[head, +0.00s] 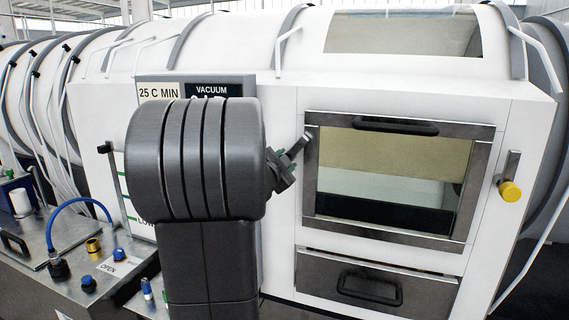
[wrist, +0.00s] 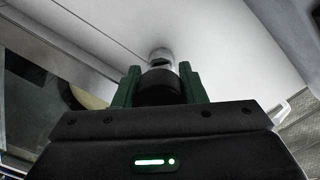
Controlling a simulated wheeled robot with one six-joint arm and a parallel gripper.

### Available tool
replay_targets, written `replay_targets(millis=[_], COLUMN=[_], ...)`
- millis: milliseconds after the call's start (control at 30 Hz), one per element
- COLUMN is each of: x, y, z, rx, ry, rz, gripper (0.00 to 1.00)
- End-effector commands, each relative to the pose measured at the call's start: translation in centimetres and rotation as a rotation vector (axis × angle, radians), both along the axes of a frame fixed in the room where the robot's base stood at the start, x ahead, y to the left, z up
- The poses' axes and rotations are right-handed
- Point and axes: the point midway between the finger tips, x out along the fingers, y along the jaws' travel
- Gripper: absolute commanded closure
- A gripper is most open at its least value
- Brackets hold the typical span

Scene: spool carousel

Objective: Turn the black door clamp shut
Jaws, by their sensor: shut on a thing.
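The black door clamp is at the left edge of the framed door (head: 484,132). In the wrist view its black knob (wrist: 160,88) sits between the two green fingers of my gripper (wrist: 160,84), with a pale metal piece just beyond it. My gripper (head: 283,166) is shut on this knob. In the head view my dark arm covers much of the gripper, and the knob is hard to make out. A short grey bar (head: 299,146) slants up to the right from the gripper toward the door frame. The door looks closed in its frame.
A second clamp with a yellow knob (head: 510,191) is at the door's right side, its bar near upright. A black handle (head: 395,126) crosses the door top. A drawer (head: 370,288) lies below. A metal bench with blue fittings (head: 88,283) stands at left.

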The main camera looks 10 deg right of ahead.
Motion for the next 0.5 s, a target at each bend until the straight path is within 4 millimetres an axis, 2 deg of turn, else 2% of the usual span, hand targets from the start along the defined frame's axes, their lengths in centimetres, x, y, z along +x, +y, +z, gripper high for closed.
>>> replay_targets(millis=[500], x=[-0.01], y=[-0.03], z=[-0.26], rx=[0.407], ry=[-0.274], rz=[0.001], gripper=[1.0])
